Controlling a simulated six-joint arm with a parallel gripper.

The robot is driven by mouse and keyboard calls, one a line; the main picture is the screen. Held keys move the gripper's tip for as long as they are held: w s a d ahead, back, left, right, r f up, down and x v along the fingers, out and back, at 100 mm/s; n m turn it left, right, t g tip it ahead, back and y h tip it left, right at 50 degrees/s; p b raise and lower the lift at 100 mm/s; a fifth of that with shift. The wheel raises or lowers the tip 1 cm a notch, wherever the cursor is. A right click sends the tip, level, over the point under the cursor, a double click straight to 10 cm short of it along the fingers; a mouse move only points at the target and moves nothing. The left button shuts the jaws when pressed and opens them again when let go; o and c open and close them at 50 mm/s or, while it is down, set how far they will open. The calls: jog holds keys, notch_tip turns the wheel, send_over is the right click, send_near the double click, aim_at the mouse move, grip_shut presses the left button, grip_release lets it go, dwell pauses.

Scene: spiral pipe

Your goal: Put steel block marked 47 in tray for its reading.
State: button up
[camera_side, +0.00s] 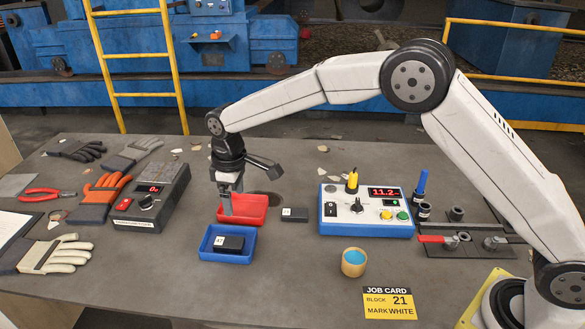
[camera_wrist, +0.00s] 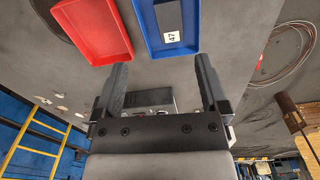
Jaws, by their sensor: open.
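The dark steel block marked 47 (camera_side: 233,243) lies in the blue tray (camera_side: 228,260) in the side view. In the wrist view the block's white label reads 47 (camera_wrist: 173,36), and the blue tray (camera_wrist: 151,45) is just beyond my fingers. The red tray (camera_side: 262,200) stands right behind the blue one and looks empty; it also shows in the wrist view (camera_wrist: 95,30). My gripper (camera_side: 226,208) hangs above the trays, pointing down, and is clear of the block. In the wrist view my fingers (camera_wrist: 163,75) are spread with nothing held between them.
Another labelled dark block (camera_side: 297,215) lies right of the trays. A blue meter (camera_side: 366,228) reads about 11.2. A small pot (camera_side: 354,263) of blue paint stands in front. The job card (camera_side: 389,303) reads block 21, mark white. A grey meter (camera_side: 152,200) stands left.

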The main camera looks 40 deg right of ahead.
jog(key=s+d+m+t, duration=0.1)
jog(key=s+d+m, duration=0.3)
jog(key=s+d, duration=0.5)
jog(key=s+d+m+t, duration=0.1)
jog(key=s+d+m, duration=0.3)
jog(key=s+d, duration=0.5)
jog(key=s, duration=0.7)
jog(key=shift+s+f, duration=0.35)
jog(key=shift+s, duration=0.05)
